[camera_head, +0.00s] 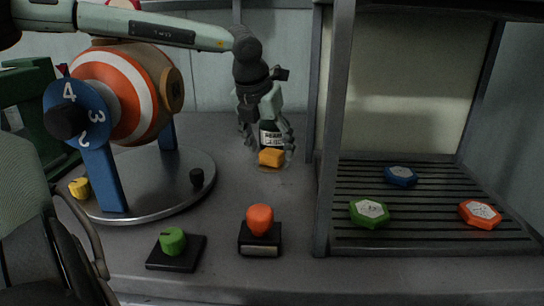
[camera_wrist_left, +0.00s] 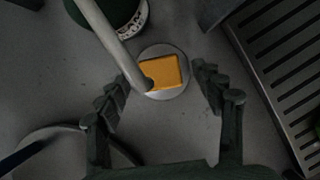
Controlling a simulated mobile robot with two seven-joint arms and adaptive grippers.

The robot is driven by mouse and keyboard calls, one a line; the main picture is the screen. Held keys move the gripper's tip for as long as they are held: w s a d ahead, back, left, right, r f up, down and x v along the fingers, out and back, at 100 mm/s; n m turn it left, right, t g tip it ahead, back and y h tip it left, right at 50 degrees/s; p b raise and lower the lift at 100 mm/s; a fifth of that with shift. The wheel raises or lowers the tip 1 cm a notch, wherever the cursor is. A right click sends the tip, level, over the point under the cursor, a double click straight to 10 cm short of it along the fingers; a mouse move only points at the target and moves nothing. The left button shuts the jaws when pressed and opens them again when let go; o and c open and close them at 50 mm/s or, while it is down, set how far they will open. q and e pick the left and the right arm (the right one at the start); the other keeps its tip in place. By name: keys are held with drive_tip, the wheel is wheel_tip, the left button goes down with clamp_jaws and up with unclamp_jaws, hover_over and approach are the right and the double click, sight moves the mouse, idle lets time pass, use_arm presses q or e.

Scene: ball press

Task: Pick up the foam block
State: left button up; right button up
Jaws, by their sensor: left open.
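The foam block is a small yellow-orange block (camera_head: 271,158). It lies on a round grey disc on the table and also shows in the left wrist view (camera_wrist_left: 165,72). My left gripper (camera_head: 266,141) is open above and around it, fingers pointing down. In the left wrist view the open fingers (camera_wrist_left: 160,80) stand on either side of the block, apart from it. A grey tube (camera_wrist_left: 104,32) crosses that view and hides the block's left edge. My right gripper is not in view.
A dark bottle with a white label (camera_head: 268,138) stands just behind the block. A round metal base (camera_head: 150,200) with a striped ball machine is at left. Green (camera_head: 172,240) and orange-red (camera_head: 260,218) buttons are in front. A slatted rack (camera_head: 440,235) with coloured hexagonal pieces is at right.

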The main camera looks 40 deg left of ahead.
use_arm(q)
drive_tip(key=shift+w+f, duration=0.2)
drive_tip(key=shift+f, duration=0.4)
drive_tip(key=c, duration=1)
drive_tip(key=shift+r, duration=0.1)
